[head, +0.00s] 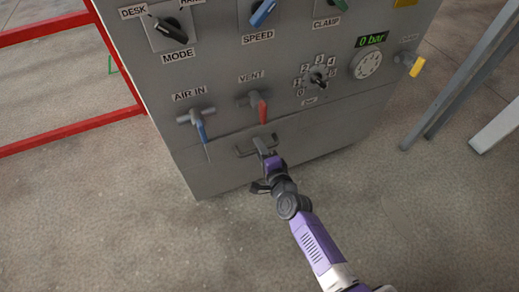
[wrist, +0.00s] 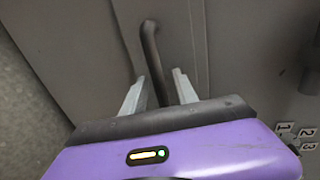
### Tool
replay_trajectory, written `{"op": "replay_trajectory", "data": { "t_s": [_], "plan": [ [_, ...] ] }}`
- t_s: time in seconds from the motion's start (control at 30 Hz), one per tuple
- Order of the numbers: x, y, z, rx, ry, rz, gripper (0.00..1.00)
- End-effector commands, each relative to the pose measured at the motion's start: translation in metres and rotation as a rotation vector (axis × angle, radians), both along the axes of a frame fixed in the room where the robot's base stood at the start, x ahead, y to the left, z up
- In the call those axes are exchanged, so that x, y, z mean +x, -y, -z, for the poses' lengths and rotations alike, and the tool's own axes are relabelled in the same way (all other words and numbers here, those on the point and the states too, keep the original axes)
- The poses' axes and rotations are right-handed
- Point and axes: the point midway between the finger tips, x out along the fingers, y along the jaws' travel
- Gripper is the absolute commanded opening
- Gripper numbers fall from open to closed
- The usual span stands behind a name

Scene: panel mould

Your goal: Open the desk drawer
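The desk drawer (head: 310,142) is the plain grey lower front of the control desk, and it looks closed, its front level with the panel above. Its dark bar handle (head: 243,151) is at the upper middle of that front. In the wrist view the handle (wrist: 150,45) runs down between my two fingers. My gripper (head: 261,147) is at the right part of the handle. In the wrist view my gripper (wrist: 160,77) has its fingers apart on either side of the bar, with a gap at the right finger. The handle's near end is hidden by my gripper body.
Above the drawer are the blue AIR IN lever (head: 201,128), the red VENT lever (head: 262,108), a numbered rotary knob (head: 317,77) and a pressure gauge (head: 367,63). A red rail (head: 70,130) stands left, grey metal legs (head: 465,85) right. The floor before the desk is clear.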

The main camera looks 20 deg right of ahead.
Motion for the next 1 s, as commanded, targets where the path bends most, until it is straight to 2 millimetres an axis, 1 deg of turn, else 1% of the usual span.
{"op": "replay_trajectory", "data": {
  "t_s": [0.13, 0.2, 0.27, 0.3, 0.33, 1.0],
  "plan": [
    [-0.0003, 0.0002, -0.0001, 0.0, 0.0, 0.0, 0.35],
    [-0.0004, 0.0002, 0.0, -0.001, 0.0, 0.0, 0.21],
    [-0.0004, 0.0002, 0.0, -0.001, 0.0, 0.0, 0.1],
    [-0.0005, 0.0002, 0.0, -0.001, 0.0, 0.0, 0.02],
    [-0.0005, 0.0002, 0.0, -0.001, 0.0, 0.0, 0.0],
    [-0.0008, 0.0001, 0.0003, -0.001, -0.001, 0.0, 0.0]
  ]
}}
